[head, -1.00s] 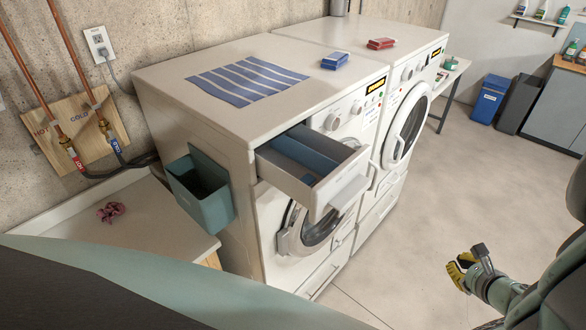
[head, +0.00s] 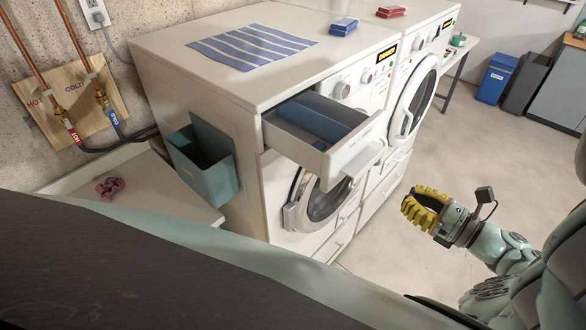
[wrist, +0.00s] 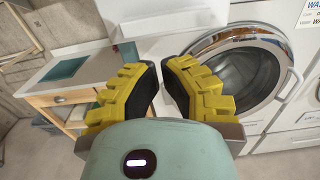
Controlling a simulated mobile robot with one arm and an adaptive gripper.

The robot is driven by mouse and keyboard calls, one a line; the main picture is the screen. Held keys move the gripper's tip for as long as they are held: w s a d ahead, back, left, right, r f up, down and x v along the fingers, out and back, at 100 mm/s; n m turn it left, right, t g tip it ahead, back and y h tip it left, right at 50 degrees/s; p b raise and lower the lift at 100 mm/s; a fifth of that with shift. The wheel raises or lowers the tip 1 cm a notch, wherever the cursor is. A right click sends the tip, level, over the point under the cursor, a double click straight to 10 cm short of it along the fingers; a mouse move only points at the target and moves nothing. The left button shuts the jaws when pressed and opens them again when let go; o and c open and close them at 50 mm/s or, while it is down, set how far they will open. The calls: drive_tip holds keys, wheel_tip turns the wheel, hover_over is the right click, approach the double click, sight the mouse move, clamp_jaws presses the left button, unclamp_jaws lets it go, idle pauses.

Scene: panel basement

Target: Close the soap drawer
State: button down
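The soap drawer (head: 345,157) is pulled out of the top left front of the nearer white washing machine (head: 255,190). Blue compartments (head: 318,120) show inside it. My gripper (head: 410,208) is to the right of the drawer and lower, apart from it, over the floor in the head view. In the wrist view the yellow fingers of my gripper (wrist: 161,75) stand with a gap between their tips and nothing held. The round door (wrist: 240,70) of a machine is ahead of the fingers in that view. A white edge at the top of the wrist view may be the drawer.
A second white machine (head: 425,75) stands beside the first. A teal bin (head: 205,170) hangs on the near side.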

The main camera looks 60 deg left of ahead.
drive_tip(key=p+x, duration=0.2)
drive_tip(key=x, duration=0.7)
drive_tip(key=shift+s+a, duration=0.15)
